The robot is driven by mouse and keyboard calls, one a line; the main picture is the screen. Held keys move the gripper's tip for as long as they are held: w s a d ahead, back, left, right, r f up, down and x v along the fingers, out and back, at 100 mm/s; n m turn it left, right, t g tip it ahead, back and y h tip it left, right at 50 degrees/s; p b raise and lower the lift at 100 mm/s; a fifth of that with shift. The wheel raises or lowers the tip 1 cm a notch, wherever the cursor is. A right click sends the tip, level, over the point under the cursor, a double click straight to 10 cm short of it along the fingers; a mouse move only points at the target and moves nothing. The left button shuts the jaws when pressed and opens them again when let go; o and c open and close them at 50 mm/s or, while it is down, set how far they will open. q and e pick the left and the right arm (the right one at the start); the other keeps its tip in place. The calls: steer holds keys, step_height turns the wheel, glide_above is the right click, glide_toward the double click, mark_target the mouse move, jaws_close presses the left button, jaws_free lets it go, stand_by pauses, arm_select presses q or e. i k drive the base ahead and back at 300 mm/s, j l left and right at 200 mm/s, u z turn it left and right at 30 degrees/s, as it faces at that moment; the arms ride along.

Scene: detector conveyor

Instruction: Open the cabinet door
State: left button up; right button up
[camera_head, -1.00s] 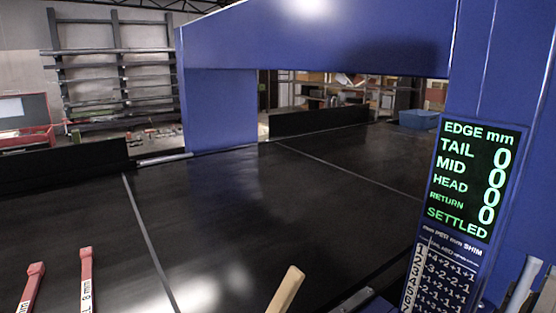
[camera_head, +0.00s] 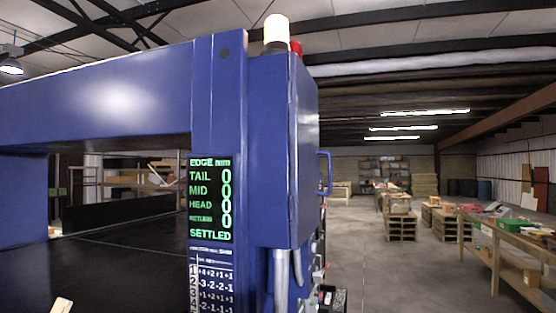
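A blue cabinet (camera_head: 283,150) is mounted on the side of the blue gantry post, right of the display panel. Its right side carries a blue bar handle (camera_head: 325,173). The cabinet door looks closed, though its face is seen at a steep angle. A cream lamp (camera_head: 276,30) and a red lamp (camera_head: 296,47) stand on top. The display panel (camera_head: 211,200) reads zeros and "SETTLED". Neither of my grippers is in view.
The black conveyor belt (camera_head: 120,262) runs under the blue gantry beam at left. Pipes (camera_head: 282,275) hang below the cabinet. Open concrete floor (camera_head: 365,265) lies right of it. A wooden workbench (camera_head: 500,240) and stacked pallets (camera_head: 400,222) stand farther right.

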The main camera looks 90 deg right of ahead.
mark_target(302, 90)
steer(key=z, duration=1.45)
